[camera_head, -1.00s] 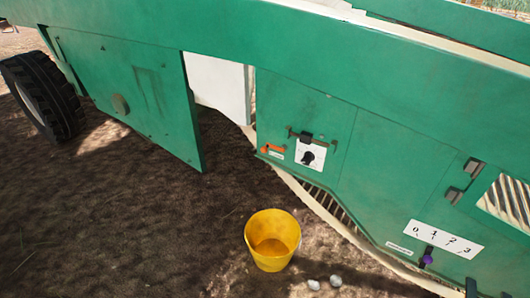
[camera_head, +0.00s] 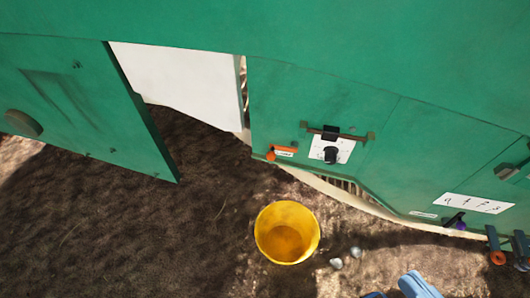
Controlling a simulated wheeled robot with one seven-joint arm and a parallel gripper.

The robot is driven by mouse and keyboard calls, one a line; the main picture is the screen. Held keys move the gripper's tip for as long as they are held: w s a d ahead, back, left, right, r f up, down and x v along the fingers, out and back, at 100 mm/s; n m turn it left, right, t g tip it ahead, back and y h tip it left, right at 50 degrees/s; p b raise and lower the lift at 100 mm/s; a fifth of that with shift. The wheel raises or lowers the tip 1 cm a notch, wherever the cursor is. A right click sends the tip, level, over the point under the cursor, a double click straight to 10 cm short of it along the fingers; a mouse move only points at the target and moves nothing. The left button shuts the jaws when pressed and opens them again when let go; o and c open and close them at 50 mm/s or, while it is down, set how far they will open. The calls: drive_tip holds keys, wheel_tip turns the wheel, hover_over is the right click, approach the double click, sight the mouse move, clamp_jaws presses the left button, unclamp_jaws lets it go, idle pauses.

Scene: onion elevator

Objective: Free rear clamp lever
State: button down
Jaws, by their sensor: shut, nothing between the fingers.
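The green machine side (camera_head: 300,105) carries several small controls. An orange lever (camera_head: 283,149) with a small white label sits left of a black knob (camera_head: 331,155) on a white dial plate. A dark lever with a purple end (camera_head: 457,222) sits below a numbered white scale plate (camera_head: 478,203). A dark fitting with a reddish-brown end (camera_head: 497,257) shows at the lower right edge. I cannot tell which of these is the rear clamp lever. A blue part at the bottom edge looks like part of my arm; my gripper's fingers are not visible.
A yellow bucket (camera_head: 287,232) stands on the soil in front of the machine. Two pale onion-like lumps (camera_head: 346,258) lie right of it. A green door panel (camera_head: 75,100) hangs open at the left. The soil at lower left is clear.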

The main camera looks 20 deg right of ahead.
drive_tip(key=shift+w+a, duration=0.1)
drive_tip(key=shift+w, duration=0.1)
